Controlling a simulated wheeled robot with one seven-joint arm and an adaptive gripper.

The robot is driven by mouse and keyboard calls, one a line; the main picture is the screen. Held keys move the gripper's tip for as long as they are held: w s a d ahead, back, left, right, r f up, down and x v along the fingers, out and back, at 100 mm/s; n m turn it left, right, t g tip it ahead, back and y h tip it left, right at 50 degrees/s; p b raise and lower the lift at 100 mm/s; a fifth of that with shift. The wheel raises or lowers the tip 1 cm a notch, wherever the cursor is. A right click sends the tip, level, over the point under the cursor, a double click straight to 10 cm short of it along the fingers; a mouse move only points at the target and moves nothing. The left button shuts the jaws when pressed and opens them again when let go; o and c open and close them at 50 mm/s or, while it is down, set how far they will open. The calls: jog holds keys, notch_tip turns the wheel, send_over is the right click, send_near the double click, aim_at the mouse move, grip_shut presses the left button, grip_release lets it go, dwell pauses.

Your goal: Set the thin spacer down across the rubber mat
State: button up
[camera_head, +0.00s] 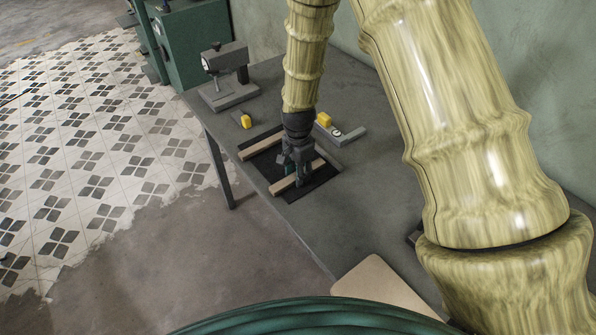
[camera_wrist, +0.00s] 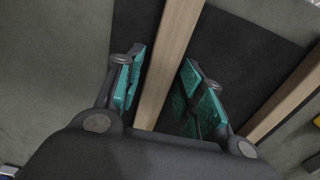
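The black rubber mat (camera_head: 312,193) lies on the grey table near its left edge. Two light wooden strips lie across it: one toward the back (camera_head: 260,147) and one toward the front (camera_head: 286,186). I cannot tell which is the thin spacer. My gripper (camera_head: 299,177) points down over the front strip. In the wrist view my gripper's teal-padded fingers (camera_wrist: 160,88) are apart, with one strip (camera_wrist: 172,58) running between them. A gap shows between this strip and the right finger. The other strip (camera_wrist: 286,100) lies to the right, outside the fingers, above dark mat (camera_wrist: 245,48).
A dial gauge stand (camera_head: 225,78) stands at the far end of the table. A yellow block (camera_head: 246,121) and a grey tool with a yellow part (camera_head: 325,120) flank the mat. A beige board (camera_head: 380,285) lies at the near edge. Table between is clear.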

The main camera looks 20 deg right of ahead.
jog(key=shift+r, duration=0.1)
notch_tip(320, 180, up, 12)
jog(key=b, duration=0.3)
jog(key=shift+b, duration=0.35)
dwell(0.5)
jog(key=shift+s, duration=0.15)
